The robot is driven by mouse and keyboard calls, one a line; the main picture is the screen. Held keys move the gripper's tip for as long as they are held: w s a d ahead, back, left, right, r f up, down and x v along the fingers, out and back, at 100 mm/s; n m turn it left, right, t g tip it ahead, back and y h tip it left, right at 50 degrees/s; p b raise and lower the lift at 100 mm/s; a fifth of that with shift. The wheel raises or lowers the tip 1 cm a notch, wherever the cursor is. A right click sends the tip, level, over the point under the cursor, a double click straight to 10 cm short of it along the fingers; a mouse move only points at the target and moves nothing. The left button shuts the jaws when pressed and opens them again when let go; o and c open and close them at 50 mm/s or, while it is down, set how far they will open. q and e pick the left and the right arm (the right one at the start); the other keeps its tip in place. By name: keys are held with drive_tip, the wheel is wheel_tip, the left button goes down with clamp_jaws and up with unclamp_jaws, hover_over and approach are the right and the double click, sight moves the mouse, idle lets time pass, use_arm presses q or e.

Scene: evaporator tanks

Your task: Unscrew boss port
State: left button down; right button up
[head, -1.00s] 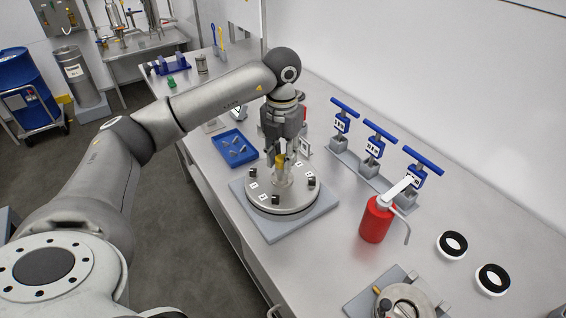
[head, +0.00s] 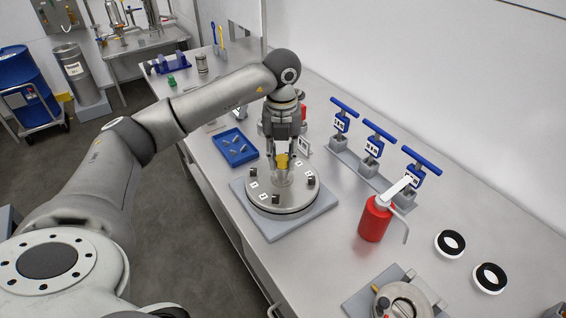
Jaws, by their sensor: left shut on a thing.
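A round steel tank lid (head: 258,200) with several dark clamp blocks and small white number labels sits on a grey square base plate (head: 283,229) on the bench. At its middle stands a short clear or pale port (head: 282,179) with a yellow fitting (head: 282,160) at its top. My left gripper (head: 281,157) points straight down over the lid's middle, its fingers shut on the yellow fitting. The fingers partly hide the fitting, so I cannot tell whether it is still seated on the port. My right gripper is not in view.
A blue tray (head: 234,148) with small metal parts lies left of the lid. Several blue T-handled tools (head: 373,140) stand in a rack at the back right.

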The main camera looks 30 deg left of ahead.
use_arm(q)
drive_tip(key=n, duration=0.2)
drive_tip(key=shift+n+p, duration=0.35)
drive_tip(key=shift+n, duration=1.25)
drive_tip(key=c, duration=1.4)
unclamp_jaws()
